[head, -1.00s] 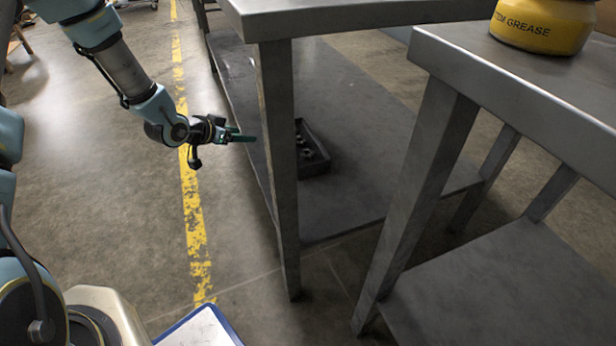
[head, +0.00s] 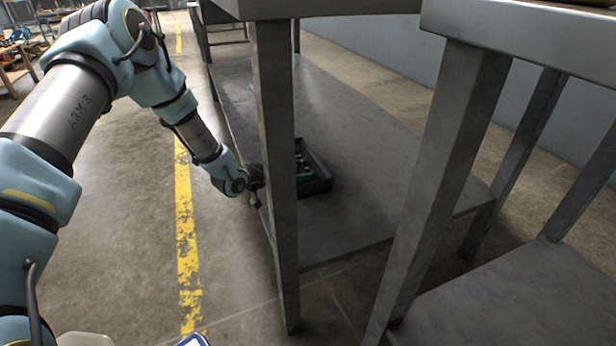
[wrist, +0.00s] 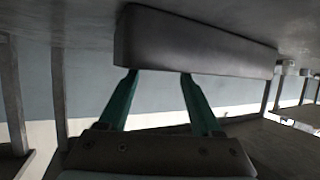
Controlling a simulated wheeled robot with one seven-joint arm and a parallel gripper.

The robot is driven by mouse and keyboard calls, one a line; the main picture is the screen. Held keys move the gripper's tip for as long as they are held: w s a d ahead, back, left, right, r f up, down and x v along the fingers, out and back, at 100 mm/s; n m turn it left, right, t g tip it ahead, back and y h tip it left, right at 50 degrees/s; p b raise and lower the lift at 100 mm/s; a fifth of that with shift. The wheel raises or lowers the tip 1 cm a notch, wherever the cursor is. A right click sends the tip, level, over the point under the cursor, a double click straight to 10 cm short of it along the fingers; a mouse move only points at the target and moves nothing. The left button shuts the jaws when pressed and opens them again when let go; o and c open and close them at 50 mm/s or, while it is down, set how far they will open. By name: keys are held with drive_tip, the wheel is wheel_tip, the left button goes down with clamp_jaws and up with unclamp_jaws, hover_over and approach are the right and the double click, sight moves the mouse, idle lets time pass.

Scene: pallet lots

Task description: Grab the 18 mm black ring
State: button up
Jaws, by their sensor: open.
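The 18 mm black ring cannot be made out in either view. A dark tray (head: 319,186) stands on the lower shelf behind the table leg, and small parts inside it are too small and dark to tell apart. In the wrist view, the tray's outer wall (wrist: 195,45) shows upside down, with its inside hidden. My gripper (head: 303,170) reaches in past the leg, which hides part of it.
The table leg (head: 274,170) stands upright close in front of my gripper. The lower shelf (head: 370,170) is bare right of the tray, and the tabletop (head: 330,8) hangs above. A second table (head: 510,30) stands at right. Open floor with a yellow line (head: 187,240) lies left.

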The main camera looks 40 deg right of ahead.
sight(310, 171)
drive_tip(key=x, duration=0.3)
drive_tip(key=shift+d+f+b, duration=0.1)
drive_tip(key=shift+f+b, duration=0.05)
drive_tip(key=shift+b, duration=0.25)
clamp_jaws()
